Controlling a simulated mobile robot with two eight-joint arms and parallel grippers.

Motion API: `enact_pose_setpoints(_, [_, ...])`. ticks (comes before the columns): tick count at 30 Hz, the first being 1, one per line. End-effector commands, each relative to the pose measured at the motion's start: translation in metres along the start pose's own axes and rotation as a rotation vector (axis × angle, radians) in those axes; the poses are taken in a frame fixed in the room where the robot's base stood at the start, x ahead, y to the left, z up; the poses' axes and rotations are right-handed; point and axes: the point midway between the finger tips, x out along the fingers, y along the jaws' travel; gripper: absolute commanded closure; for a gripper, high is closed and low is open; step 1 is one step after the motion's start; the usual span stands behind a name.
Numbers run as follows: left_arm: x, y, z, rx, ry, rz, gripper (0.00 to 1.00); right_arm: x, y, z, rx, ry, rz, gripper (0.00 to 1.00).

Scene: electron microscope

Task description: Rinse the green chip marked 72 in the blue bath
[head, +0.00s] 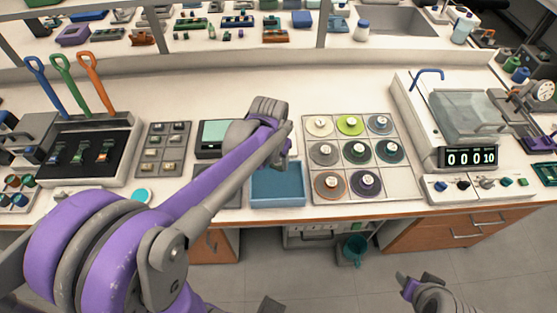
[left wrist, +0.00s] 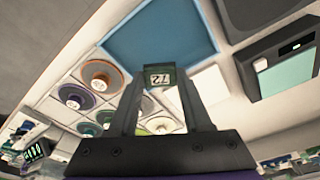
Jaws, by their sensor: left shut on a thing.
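My left gripper (head: 267,112) is above the bench, near the back of the blue bath; its fingertips are hidden by my arm in the head view. In the left wrist view the left gripper (left wrist: 159,82) is shut on a small chip (left wrist: 160,76) with a pale greenish label that seems to read 72, turned over. The blue bath (head: 278,190) is a square tray at the bench's front edge. It also shows beyond the fingers in the left wrist view (left wrist: 155,35). My right gripper (head: 408,285) is low at the bottom right; its jaws are unclear.
A board of round discs (head: 411,183) lies right of the bath. A grey chip tray (head: 155,138) and a dark device with a pale green screen (head: 215,132) are to the left. A machine with a counter display (head: 470,157) stands at the right.

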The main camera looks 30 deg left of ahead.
Motion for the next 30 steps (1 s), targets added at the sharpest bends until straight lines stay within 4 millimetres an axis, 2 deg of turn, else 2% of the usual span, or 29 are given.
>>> enact_pose_setpoints(21, [0.091, 0.0, 0.015, 0.0, -0.002, 0.0, 1.0, 0.058, 0.0, 0.049, 0.0, -0.034, 0.0, 0.5])
enact_pose_setpoints(25, [0.102, 0.0, 0.016, 0.0, -0.001, 0.0, 1.0, 0.064, 0.0, 0.054, 0.0, -0.037, 0.0, 0.5])
enact_pose_setpoints(30, [0.105, 0.0, 0.016, 0.0, 0.0, 0.0, 1.0, 0.066, 0.0, 0.055, 0.0, -0.037, 0.0, 0.5])
